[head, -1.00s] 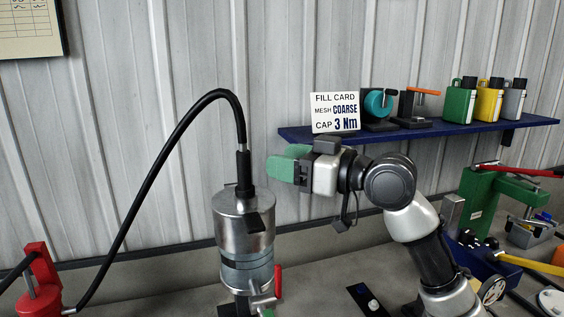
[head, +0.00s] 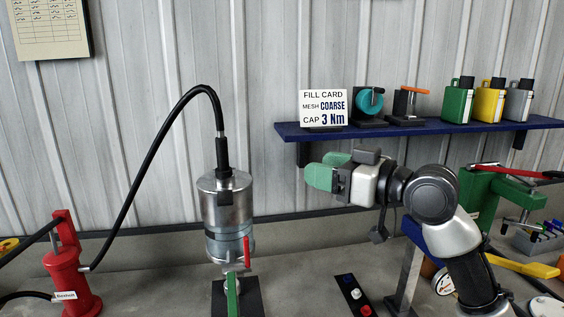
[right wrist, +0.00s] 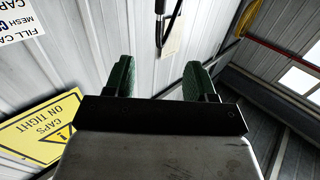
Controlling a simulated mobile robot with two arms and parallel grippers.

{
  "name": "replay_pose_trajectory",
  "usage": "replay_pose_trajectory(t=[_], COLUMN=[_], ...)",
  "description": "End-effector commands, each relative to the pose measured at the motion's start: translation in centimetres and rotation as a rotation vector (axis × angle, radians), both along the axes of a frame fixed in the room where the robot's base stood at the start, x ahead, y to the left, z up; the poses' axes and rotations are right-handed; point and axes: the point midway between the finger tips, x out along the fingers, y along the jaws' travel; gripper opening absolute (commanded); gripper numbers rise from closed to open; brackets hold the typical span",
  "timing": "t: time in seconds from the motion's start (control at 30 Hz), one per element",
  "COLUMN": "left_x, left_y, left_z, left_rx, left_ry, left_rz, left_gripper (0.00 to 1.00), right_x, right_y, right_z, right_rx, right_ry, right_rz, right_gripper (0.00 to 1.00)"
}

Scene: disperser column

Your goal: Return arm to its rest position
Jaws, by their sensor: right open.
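My right gripper (head: 322,175), with green finger pads, points left in the head view, in front of the wall and just below the blue shelf. Its two fingers are apart and nothing is between them in the right wrist view (right wrist: 160,80). The silver disperser column (head: 227,210) stands upright to its left, with a clear gap between them. A black hose (head: 160,130) runs from the column's top to a red pump (head: 68,265) at the lower left. My left gripper is not in view.
The blue shelf (head: 430,128) holds a fill card (head: 324,108), two small devices and several bottles (head: 489,101). A green press (head: 490,195) and other tools crowd the bench at right, near my right arm. A black strip with buttons (head: 354,294) lies on the bench.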

Motion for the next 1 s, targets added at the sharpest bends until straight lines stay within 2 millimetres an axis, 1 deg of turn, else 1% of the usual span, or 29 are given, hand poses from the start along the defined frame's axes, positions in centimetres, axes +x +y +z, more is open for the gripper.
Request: replay_pose_trajectory(t=[0.03, 0.1, 0.17, 0.23, 0.37, 0.47, 0.57, 0.67, 0.7, 0.77, 0.8, 0.87, 0.9, 1.0], left_x=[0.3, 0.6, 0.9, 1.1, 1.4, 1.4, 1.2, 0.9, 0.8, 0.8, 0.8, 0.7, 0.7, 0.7], left_y=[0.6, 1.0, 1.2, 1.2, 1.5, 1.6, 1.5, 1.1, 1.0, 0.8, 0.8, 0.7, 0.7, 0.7], left_z=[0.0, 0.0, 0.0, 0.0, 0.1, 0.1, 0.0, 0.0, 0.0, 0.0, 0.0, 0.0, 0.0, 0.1], left_rx=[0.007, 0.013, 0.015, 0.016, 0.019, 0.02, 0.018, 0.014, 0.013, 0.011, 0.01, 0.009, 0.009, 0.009], left_ry=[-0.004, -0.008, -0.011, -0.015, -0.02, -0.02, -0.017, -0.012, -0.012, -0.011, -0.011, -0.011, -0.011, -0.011], left_rz=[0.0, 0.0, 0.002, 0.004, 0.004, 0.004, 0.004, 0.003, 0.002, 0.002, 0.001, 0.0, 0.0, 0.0], left_gripper=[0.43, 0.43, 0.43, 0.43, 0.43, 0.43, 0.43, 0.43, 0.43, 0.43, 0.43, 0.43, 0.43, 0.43], right_x=[0.0, 0.0, 0.0, -0.1, -0.5, -1.1, -2.2, -4.1, -5.3, -7.3, -8.8, -11.3, -13.0, -17.1], right_y=[0.0, 0.0, -0.1, -0.1, -0.3, -0.6, -1.0, -1.7, -2.1, -3.0, -3.6, -4.6, -5.4, -7.1], right_z=[-1.1, -2.4, -3.6, -5.3, -9.0, -12.4, -16.6, -21.7, -24.0, -27.5, -29.7, -32.8, -34.6, -38.1], right_rx=[-0.007, -0.019, -0.03, -0.044, -0.077, -0.109, -0.147, -0.199, -0.227, -0.269, -0.3, -0.346, -0.378, -0.451], right_ry=[0.015, 0.033, 0.049, 0.07, 0.122, 0.171, 0.237, 0.325, 0.368, 0.439, 0.487, 0.563, 0.613, 0.721], right_rz=[-0.007, -0.018, -0.028, -0.041, -0.074, -0.105, -0.144, -0.199, -0.227, -0.274, -0.306, -0.355, -0.389, -0.465], right_gripper=[0.55, 0.55, 0.55, 0.55, 0.55, 0.55, 0.55, 0.55, 0.55, 0.55, 0.55, 0.55, 0.55, 0.55])
